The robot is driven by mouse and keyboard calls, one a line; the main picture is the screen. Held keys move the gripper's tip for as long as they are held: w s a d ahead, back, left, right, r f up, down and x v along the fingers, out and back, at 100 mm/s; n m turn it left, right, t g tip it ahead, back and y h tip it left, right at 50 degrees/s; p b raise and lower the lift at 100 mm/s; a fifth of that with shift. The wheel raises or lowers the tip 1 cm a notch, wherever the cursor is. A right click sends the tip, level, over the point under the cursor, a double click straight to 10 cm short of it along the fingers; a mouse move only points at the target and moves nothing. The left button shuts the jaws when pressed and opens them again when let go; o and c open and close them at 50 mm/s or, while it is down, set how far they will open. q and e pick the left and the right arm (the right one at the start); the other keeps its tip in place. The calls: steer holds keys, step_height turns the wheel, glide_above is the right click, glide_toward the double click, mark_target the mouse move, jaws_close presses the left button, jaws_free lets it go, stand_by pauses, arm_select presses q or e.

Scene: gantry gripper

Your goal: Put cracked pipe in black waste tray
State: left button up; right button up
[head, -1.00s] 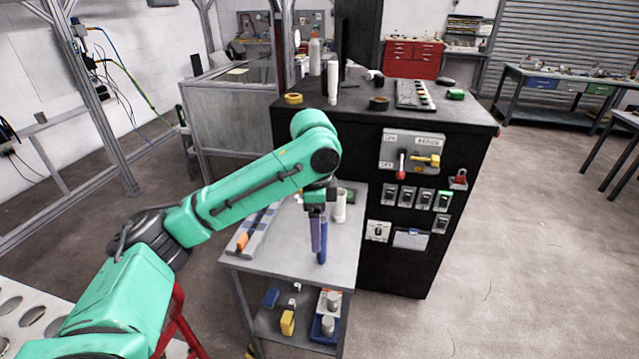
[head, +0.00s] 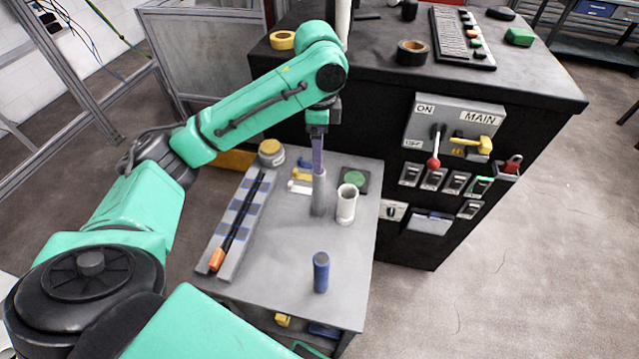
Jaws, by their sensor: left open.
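My left gripper (head: 318,172) points straight down over the grey table (head: 280,270), with open fingers seen edge-on. A blue cylinder (head: 321,273) stands near the table's front. No crack is visible on any of them. I cannot make out a black waste tray; a dark square piece with a green disc (head: 354,178) lies behind the white pipe. My right gripper is out of view.
A grey rack with blue blocks and an orange-tipped black rod (head: 230,235) lies along the table's left. A round yellow-topped container (head: 271,151) and small yellow and white parts (head: 300,178) are behind. A black cabinet with switches (head: 450,150) borders the right.

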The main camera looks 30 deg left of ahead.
mark_target(319, 186)
arm_select(q)
steer(key=f, duration=0.1)
steer(key=s+f, duration=0.1)
steer(key=f, duration=0.2)
steer(key=shift+s+d+p, duration=0.15)
steer(key=shift+d+p, duration=0.1)
steer(key=shift+p, duration=0.1)
steer(key=f, duration=0.2)
steer(key=f+p, duration=0.1)
steer(key=f, duration=0.1)
steer(key=w+f, duration=0.1)
steer(key=f, duration=0.2)
steer(key=shift+a+p, duration=0.2)
steer(key=shift+p, duration=0.1)
steer(key=shift+f, duration=0.25)
steer(key=shift+c, duration=0.5)
jaws_close()
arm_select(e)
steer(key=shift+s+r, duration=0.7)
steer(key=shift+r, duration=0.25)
